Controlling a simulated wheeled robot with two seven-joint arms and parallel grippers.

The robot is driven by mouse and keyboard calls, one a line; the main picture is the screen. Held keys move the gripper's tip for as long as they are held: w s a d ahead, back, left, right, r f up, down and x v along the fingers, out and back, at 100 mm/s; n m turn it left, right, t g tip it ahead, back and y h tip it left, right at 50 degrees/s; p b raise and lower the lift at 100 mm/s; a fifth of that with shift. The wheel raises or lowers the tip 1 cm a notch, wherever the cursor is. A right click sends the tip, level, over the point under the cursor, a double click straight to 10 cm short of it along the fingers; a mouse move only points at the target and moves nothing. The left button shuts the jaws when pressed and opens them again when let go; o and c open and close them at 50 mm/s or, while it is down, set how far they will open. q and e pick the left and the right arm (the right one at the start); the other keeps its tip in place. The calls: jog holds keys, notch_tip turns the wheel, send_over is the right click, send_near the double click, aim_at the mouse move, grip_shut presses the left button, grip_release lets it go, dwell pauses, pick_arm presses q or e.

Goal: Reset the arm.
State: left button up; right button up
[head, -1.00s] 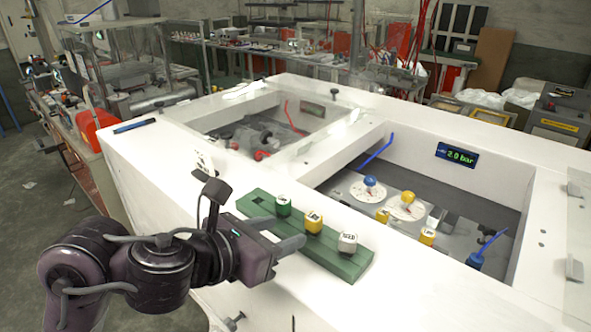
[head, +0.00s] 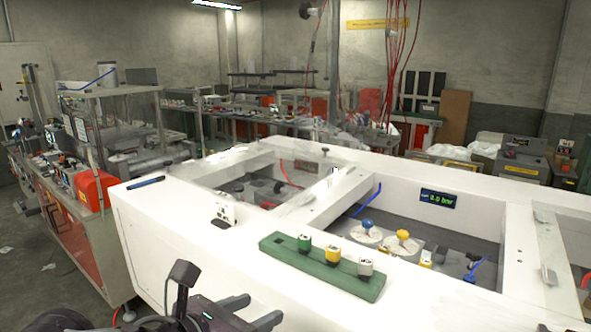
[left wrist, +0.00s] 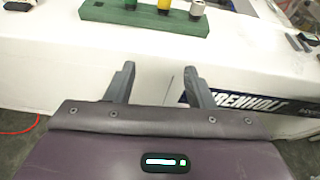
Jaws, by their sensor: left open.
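My left gripper (head: 262,310) is at the bottom of the head view, in front of the white bench's near side. It is open with nothing between its fingers. In the left wrist view its two fingers (left wrist: 160,70) stand apart, pointing toward the white front wall. A green rack (head: 318,265) lies on the bench top beyond the gripper, apart from it. The rack holds a green-topped piece (head: 304,243), a yellow one (head: 333,255) and a white one (head: 365,268). My right gripper is not in view.
The white bench (head: 150,225) has recessed bays behind the rack. A small display (head: 440,199) is on the right bay's back wall, with blue and yellow knobs (head: 403,236) below. A blue pen-like item (head: 146,182) lies at the left corner. A cluttered cart (head: 75,225) stands left.

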pick_arm(q)
jog(key=a+f+n+y, duration=0.3)
jog(key=f+n, duration=0.3)
jog(key=n, duration=0.6)
jog(key=a+f+n+y, duration=0.3)
jog(key=f+n, duration=0.3)
jog(key=n, duration=0.6)
jog(key=s+a+f+n+g+y, duration=0.1)
jog(key=s+a+f+n+g, duration=0.25)
jog(key=s+f+n, duration=0.4)
jog(key=s+a+f+n+g+y, duration=0.1)
jog(key=s+a+f+n+g, duration=0.25)
jog(key=s+f+n, duration=0.4)
notch_tip(320, 180, down, 31)
jog(key=n+g+b, duration=0.1)
jog(key=g+b, duration=0.1)
jog(key=b, duration=0.1)
jog(key=s+a+f+g+b, duration=0.1)
jog(key=s+a+f+b, duration=0.1)
jog(key=s+f, duration=1.7)
jog(key=shift+s+a+f, duration=0.4)
jog(key=shift+a+f, duration=0.25)
jog(key=shift+f, duration=0.15)
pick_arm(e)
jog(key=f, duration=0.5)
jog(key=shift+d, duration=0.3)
